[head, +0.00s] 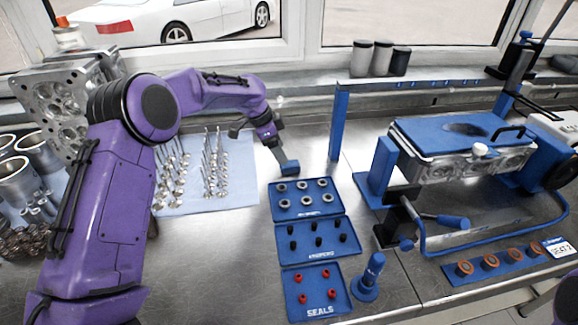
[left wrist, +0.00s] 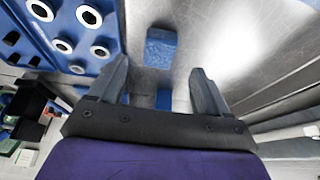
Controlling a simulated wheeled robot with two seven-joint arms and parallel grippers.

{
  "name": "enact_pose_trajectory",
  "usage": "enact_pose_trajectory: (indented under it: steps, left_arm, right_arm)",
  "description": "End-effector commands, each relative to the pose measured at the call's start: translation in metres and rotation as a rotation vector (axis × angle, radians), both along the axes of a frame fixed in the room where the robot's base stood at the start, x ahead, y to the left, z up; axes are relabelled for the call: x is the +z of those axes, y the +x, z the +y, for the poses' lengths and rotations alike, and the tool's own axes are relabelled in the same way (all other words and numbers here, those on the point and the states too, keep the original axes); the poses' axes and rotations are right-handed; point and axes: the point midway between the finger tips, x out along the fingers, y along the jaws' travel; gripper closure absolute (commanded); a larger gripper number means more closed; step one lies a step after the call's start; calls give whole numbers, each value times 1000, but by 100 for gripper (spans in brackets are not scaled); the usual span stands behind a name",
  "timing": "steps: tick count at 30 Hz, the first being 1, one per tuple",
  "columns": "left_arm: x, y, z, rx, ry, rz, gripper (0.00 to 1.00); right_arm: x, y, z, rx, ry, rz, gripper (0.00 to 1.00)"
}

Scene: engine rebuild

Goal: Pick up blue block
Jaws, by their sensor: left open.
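My right gripper is not in view.
Blue trays of metal rings (head: 304,213), black parts (head: 318,242) and red seals (head: 315,304) stand in front of the block. Valves lie on a light blue mat (head: 236,150) to the left. A blue post (head: 338,122) and an engine fixture (head: 440,135) stand right.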

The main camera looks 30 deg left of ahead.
Motion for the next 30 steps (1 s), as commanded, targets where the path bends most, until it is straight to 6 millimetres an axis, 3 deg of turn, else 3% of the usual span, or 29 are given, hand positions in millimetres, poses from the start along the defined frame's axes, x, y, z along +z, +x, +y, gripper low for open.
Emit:
enact_pose_trajectory:
  steps: [11,19,24,25,30]
  left_arm:
    - [-50,12,-19,1,1,2,22]
    - [-56,14,-19,3,-1,-2,22]
    - [-56,14,-19,3,0,-1,78]
    - [-56,14,-19,3,0,-1,82]
    - [-57,13,-19,4,0,-1,82]
  right_arm:
    - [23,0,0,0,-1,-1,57]
    - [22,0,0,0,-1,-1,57]
    - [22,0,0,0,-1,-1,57]
    - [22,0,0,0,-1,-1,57]
    - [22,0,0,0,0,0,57]
